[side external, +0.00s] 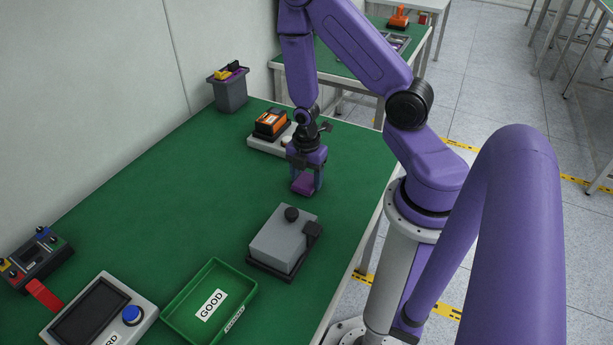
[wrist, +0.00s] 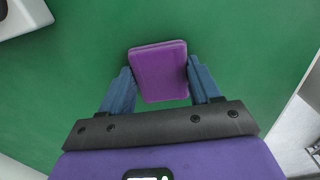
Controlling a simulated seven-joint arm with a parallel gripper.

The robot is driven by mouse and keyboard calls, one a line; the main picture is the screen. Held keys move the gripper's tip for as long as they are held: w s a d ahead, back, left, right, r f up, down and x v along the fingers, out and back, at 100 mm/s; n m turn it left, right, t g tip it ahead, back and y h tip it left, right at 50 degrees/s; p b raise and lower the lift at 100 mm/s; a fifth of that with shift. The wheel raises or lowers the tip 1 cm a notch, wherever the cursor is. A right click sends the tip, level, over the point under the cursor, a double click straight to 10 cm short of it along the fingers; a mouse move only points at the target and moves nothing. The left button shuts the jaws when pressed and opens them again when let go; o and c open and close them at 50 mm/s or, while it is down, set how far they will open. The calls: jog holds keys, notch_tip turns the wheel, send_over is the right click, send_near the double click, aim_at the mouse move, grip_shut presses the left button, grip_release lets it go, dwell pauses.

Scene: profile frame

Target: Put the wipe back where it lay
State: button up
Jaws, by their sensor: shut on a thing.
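The wipe is a folded purple pad (side external: 303,184), held at the end of my gripper (side external: 306,180) in the side view. In the wrist view the purple wipe (wrist: 160,70) sits between the two blue fingers of my gripper (wrist: 163,80), slightly tilted, with green mat around it. My gripper is shut on the wipe. It is low over the green table top, and I cannot tell whether the wipe touches the mat.
A grey box with a black knob (side external: 283,238) stands in front of my gripper. An orange device on a white base (side external: 270,126) stands behind it. A green GOOD tray (side external: 177,301), a screen unit (side external: 97,318) and a grey bin (side external: 230,94) also stand here. The mat's middle left is clear.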

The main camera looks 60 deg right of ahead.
aim_at(306, 179)
jog(key=shift+f, duration=0.1)
jog(key=o, duration=1.1)
jog(key=shift+r, duration=6.1)
jog(key=s+a+r+m, duration=0.1)
jog(key=s+a+r, duration=0.15)
jog(key=a, duration=0.25)
jog(key=s+a+r+m, duration=0.1)
jog(key=a+r, duration=0.2)
jog(key=a, duration=0.2)
jog(key=shift+s+a+r+m, duration=0.55)
jog(key=shift+s+a+r, duration=0.4)
jog(key=shift+s, duration=0.9)
jog(key=shift+s+a+r+m, duration=0.7)
jog(key=shift+s+r, duration=0.4)
jog(key=shift+s, duration=0.7)
jog(key=shift+s+a+r+m, duration=0.45)
jog(key=shift+s+a+r, duration=0.55)
jog(key=shift+s, duration=0.85)
